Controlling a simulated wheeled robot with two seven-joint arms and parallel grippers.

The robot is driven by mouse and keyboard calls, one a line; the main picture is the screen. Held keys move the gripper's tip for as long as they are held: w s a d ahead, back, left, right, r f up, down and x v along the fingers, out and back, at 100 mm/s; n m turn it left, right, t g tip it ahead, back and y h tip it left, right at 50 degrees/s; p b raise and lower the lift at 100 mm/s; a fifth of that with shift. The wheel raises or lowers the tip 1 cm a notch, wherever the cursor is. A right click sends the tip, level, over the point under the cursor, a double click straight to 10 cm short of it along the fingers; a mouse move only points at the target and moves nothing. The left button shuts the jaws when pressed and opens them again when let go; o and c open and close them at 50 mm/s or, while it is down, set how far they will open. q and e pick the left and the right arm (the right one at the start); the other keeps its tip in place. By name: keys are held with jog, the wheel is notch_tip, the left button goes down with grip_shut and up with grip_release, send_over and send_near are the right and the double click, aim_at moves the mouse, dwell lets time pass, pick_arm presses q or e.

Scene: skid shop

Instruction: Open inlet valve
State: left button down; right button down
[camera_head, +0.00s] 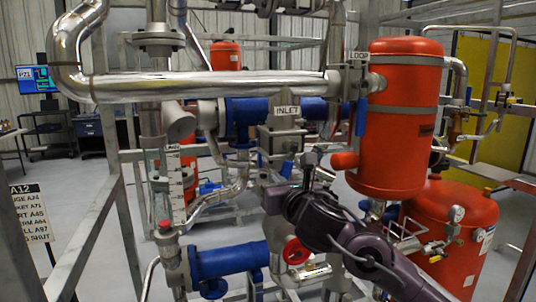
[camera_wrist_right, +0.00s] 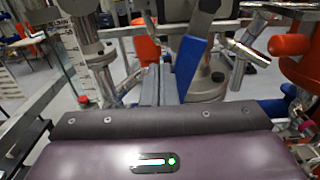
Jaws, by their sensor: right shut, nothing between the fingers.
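The INLET sign (camera_head: 287,110) is on a grey valve block in the middle of the head view. A blue lever handle (camera_head: 285,170) shows below it, partly hidden behind my right gripper. In the right wrist view a blue lever (camera_wrist_right: 190,66) hangs slightly tilted from a grey metal arm, just right of the fingers. My right gripper (camera_head: 311,158) is shut and empty, in front of the valve area. Its fingers (camera_wrist_right: 158,84) point toward the pipework, close beside the lever; whether they touch it I cannot tell. My left gripper is not in view.
A large steel pipe (camera_head: 215,86) crosses above. A red tank (camera_head: 400,140) stands to the right, with another blue handle (camera_head: 361,116) under the LOOP sign. A red handwheel (camera_head: 296,251) and a blue pipe section (camera_head: 228,259) are below. Grey frame rails (camera_head: 92,230) border the left.

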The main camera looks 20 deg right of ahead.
jog(key=s, duration=1)
jog(key=shift+f, duration=0.45)
dwell(0.4)
jog(key=shift+a, duration=0.1)
